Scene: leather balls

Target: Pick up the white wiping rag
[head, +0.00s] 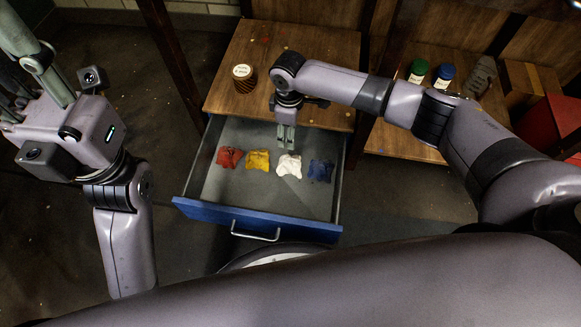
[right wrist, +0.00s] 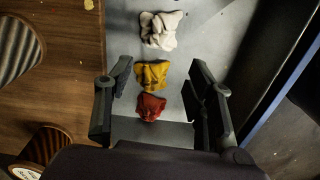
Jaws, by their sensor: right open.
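The white rag (head: 289,167) lies crumpled in the open drawer (head: 210,195), between a yellow rag (head: 258,160) and a blue rag (head: 321,170). A red rag (head: 229,157) lies at the left of the row. My right gripper (head: 287,146) points down over the drawer, just behind the white rag in the head view. In the right wrist view the white rag (right wrist: 160,30) is beyond the fingertips, and the yellow rag (right wrist: 152,75) shows between the open, empty fingers (right wrist: 160,66). My left gripper (head: 22,75) is at the upper left, its fingers partly cut off.
The drawer's blue front (head: 258,219) and grey side walls enclose the rags. A wooden top (head: 295,45) above the drawer carries a jar with a pale lid (head: 243,77). Green-capped (head: 418,70) and blue-capped (head: 445,75) bottles stand on the right. The drawer's front floor is bare.

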